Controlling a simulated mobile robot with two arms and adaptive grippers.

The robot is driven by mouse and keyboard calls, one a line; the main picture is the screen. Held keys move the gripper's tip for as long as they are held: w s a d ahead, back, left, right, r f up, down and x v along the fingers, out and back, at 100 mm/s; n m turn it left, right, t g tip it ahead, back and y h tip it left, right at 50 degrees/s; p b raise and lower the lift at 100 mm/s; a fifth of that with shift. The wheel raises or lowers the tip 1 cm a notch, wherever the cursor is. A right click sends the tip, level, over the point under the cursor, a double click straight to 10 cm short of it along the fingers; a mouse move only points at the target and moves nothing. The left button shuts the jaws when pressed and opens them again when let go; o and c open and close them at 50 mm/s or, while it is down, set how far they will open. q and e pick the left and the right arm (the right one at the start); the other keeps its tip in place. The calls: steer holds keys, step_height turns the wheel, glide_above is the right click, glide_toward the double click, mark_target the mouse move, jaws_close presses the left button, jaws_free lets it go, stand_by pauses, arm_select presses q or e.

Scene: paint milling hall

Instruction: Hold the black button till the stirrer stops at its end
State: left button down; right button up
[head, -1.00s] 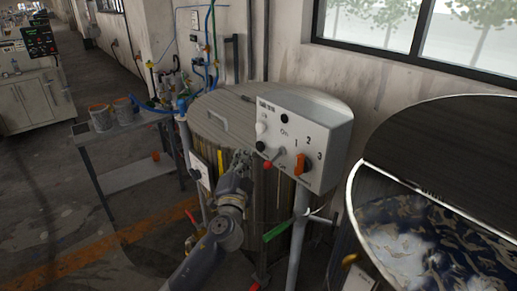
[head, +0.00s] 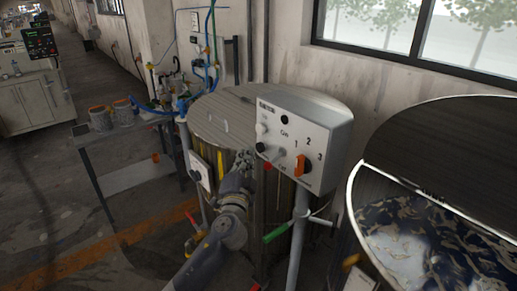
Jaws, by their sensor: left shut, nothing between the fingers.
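The black button (head: 260,147) is on the left side of a white control box (head: 330,150), below a white button (head: 262,128). My left gripper (head: 247,157) is shut and empty, with its tips just left of and below the black button. I cannot tell whether they touch it. No stirrer can be made out. An open vat (head: 354,205) at the right holds swirled blue and white paint (head: 425,245), with a dark cover over its far half. My right gripper is not in view.
The box also has an orange selector (head: 302,165) and a red knob (head: 267,165). A lidded drum (head: 215,115) stands behind it, and a post (head: 298,230) carries it. A grey side table (head: 130,130) with tins stands at the left.

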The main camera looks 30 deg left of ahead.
arm_select(q)
steer(key=shift+w, duration=0.1)
stand_by(0.6)
steer(key=shift+w+d, duration=0.2)
steer(key=shift+w, duration=0.15)
steer(key=shift+w+d+b, duration=0.2)
steer(key=shift+w+b, duration=0.2)
steer(key=shift+b, duration=0.05)
stand_by(2.0)
steer(key=shift+s, duration=0.1)
stand_by(3.7)
steer(key=shift+s+a, duration=0.35)
steer(key=shift+s, duration=0.4)
